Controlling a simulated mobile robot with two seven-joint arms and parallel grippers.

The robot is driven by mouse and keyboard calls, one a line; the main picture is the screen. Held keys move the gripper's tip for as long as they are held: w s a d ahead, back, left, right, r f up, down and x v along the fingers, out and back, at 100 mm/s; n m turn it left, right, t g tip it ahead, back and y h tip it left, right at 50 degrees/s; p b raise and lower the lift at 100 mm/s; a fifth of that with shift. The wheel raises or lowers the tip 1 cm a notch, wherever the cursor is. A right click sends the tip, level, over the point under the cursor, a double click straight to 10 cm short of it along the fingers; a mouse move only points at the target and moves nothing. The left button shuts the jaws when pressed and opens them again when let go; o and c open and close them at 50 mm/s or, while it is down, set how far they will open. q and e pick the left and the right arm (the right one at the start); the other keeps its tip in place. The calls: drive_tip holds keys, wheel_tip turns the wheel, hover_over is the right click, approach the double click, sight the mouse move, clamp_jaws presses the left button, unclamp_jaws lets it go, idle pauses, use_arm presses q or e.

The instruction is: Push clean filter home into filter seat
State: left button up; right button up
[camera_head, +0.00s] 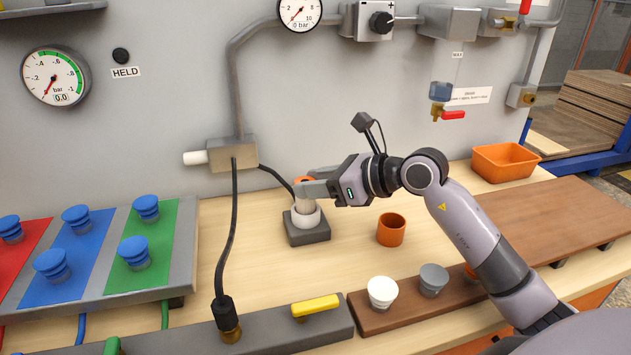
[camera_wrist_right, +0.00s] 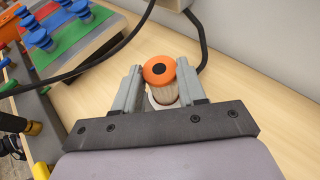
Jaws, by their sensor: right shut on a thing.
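The clean filter has an orange cap with a dark centre and a pale pleated body. In the right wrist view the filter (camera_wrist_right: 160,72) stands between my right gripper's two grey fingers (camera_wrist_right: 160,88). In the head view my right gripper (camera_head: 308,188) reaches in from the right, shut on the filter (camera_head: 303,181), whose cap shows just behind the fingers. The filter seat (camera_head: 306,218) is a white ring on a dark square base, directly below. The filter's lower end appears to be in the ring; how deep is hidden. My left gripper is not in view.
An orange cup (camera_head: 391,230) stands right of the seat. A wooden strip (camera_head: 408,312) holds white and grey plugs in front. A black cable (camera_head: 228,230) runs at the left, near a panel (camera_head: 130,285) with blue knobs. An orange bin (camera_head: 505,161) is at the back right.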

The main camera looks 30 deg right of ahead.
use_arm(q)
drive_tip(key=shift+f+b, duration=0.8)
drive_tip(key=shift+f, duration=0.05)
use_arm(e)
drive_tip(key=shift+a+f, duration=0.1)
drive_tip(key=shift+f, duration=1.05)
drive_tip(key=o, duration=1.1)
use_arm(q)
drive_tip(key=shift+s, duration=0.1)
use_arm(e)
drive_tip(key=shift+s+r, duration=0.1)
